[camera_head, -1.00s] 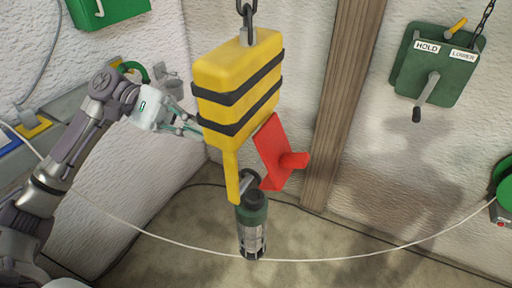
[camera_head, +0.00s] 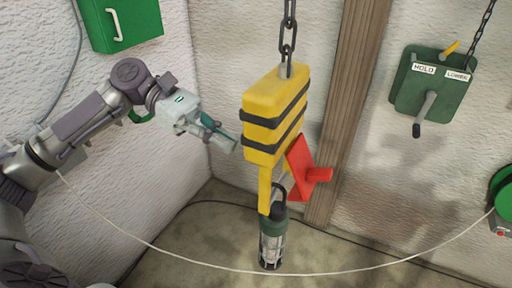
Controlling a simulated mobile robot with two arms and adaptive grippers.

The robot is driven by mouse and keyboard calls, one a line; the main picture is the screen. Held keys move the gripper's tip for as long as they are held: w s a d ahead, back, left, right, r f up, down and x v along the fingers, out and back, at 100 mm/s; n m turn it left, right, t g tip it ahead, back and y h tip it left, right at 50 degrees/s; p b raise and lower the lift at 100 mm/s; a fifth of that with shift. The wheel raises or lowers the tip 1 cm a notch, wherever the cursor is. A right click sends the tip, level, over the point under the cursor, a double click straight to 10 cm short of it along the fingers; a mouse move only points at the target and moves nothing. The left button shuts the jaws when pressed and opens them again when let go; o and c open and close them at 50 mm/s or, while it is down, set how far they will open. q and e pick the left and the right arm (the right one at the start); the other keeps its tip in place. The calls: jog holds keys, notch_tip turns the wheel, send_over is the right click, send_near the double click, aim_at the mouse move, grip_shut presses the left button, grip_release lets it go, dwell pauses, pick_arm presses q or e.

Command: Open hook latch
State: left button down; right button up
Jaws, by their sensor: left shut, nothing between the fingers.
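A yellow hook block (camera_head: 273,107) with black bands hangs from a chain in the middle of the head view. Its yellow hook (camera_head: 265,190) points down. A red latch (camera_head: 301,168) with a stubby red tab (camera_head: 319,174) sits on the block's lower right side. A green and grey cylindrical lamp (camera_head: 271,241) hangs by its loop at the hook. My left gripper (camera_head: 232,143) is shut and empty, just left of the block's lower part; whether it touches the block I cannot tell. My right gripper is not in view.
A green winch box (camera_head: 437,84) with HOLD and LOWER labels and a crank is on the wall at right. A wooden post (camera_head: 348,110) stands behind the block. A white cable (camera_head: 180,258) sags across the front. A green cabinet (camera_head: 120,22) is at upper left.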

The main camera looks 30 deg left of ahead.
aim_at(277, 185)
pick_arm(q)
jog(key=p+x, duration=0.1)
jog(key=x, duration=0.2)
jog(key=r+p+x, duration=0.1)
jog(key=x, duration=0.3)
jog(key=r+p+x, duration=0.1)
jog(key=x, duration=0.2)
jog(key=shift+s+d+f, duration=0.1)
jog(key=shift+d, duration=0.5)
jog(key=shift+d+p, duration=0.5)
jog(key=shift+d, duration=0.25)
